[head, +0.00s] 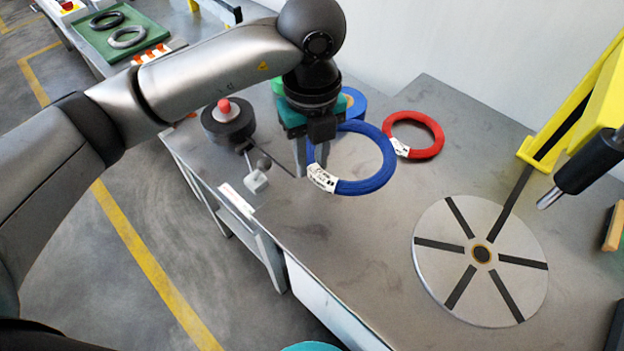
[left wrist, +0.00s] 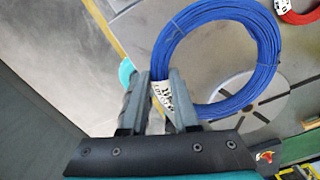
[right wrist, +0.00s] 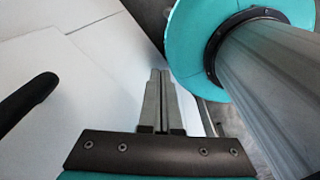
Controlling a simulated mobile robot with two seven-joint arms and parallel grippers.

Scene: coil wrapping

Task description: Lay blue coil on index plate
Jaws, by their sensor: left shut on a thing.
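The blue coil (head: 366,187), a ring with a white label, is held above the grey table. My left gripper (head: 308,160) is shut on the coil's left side; the left wrist view also shows the coil (left wrist: 274,45) with its label between my fingers (left wrist: 157,95). The index plate (head: 440,222), a round light-grey disc with black radial slots and a small hub, lies to the right of the coil and is bare. It shows partly behind the coil in the left wrist view (left wrist: 272,88). My right gripper (right wrist: 159,100) is shut and empty, outside the head view.
A red coil (head: 440,143) lies just behind the blue one. A yellow post (head: 575,120) with a dark cylindrical tool (head: 590,162) stands right of the plate. A black spool (head: 228,122) stands at left. The table between coil and plate is clear.

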